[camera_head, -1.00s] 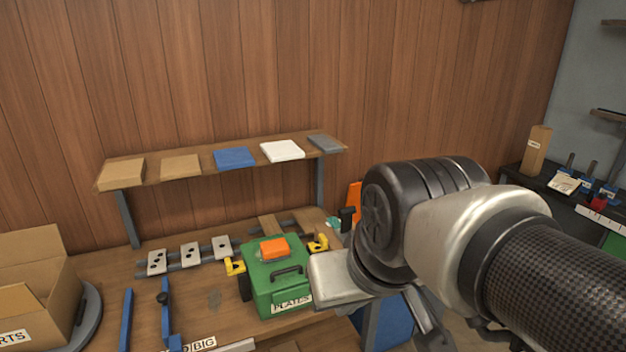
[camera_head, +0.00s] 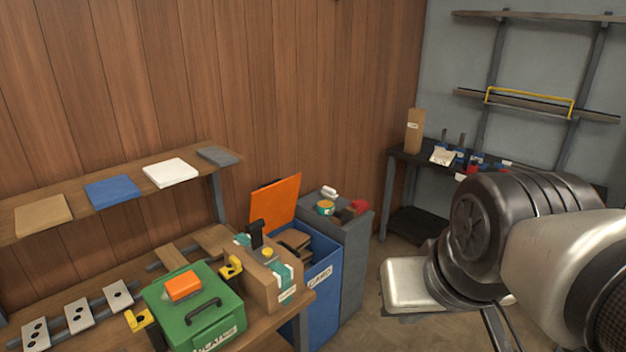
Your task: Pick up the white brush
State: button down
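A small white object (camera_head: 329,192), possibly the white brush, lies on top of the grey cabinet (camera_head: 352,240) past the bench's right end. It is too small to make out bristles or a handle. My arm fills the lower right, with its dark wrist joint and a pale metal block well to the right of the cabinet. Thin metal parts show below the joint, but my gripper's fingertips cannot be made out. My arm is apart from the white object.
A teal-and-tan roll (camera_head: 325,208) and a red item (camera_head: 359,207) share the cabinet top. A blue bin (camera_head: 322,290) with a raised orange lid (camera_head: 275,203) stands beside it. The bench holds a green case (camera_head: 195,315) and a cardboard box (camera_head: 268,280). Floor shows right of the cabinet.

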aim_at(327, 193)
jog(key=u, duration=1.15)
jog(key=z, duration=1.15)
jog(key=u, duration=0.2)
jog(key=i+l+u, duration=0.2)
jog(key=u, duration=0.15)
jog(key=i+l+u, duration=0.15)
jog(key=u, duration=0.2)
jog(key=i+l+u, duration=0.15)
jog(key=l+u, duration=0.15)
jog(key=i+l+u, duration=0.15)
jog(key=l, duration=0.2)
jog(key=l+u, duration=0.1)
jog(key=l, duration=0.25)
jog(key=i+l+u, duration=0.15)
jog(key=l, duration=0.25)
jog(key=i+l, duration=0.1)
jog(key=l, duration=0.45)
jog(key=i+l+u, duration=0.1)
jog(key=l, duration=0.5)
jog(key=i+l, duration=0.15)
jog(key=l, duration=0.4)
jog(key=i+l+u, duration=0.1)
jog(key=l, duration=0.5)
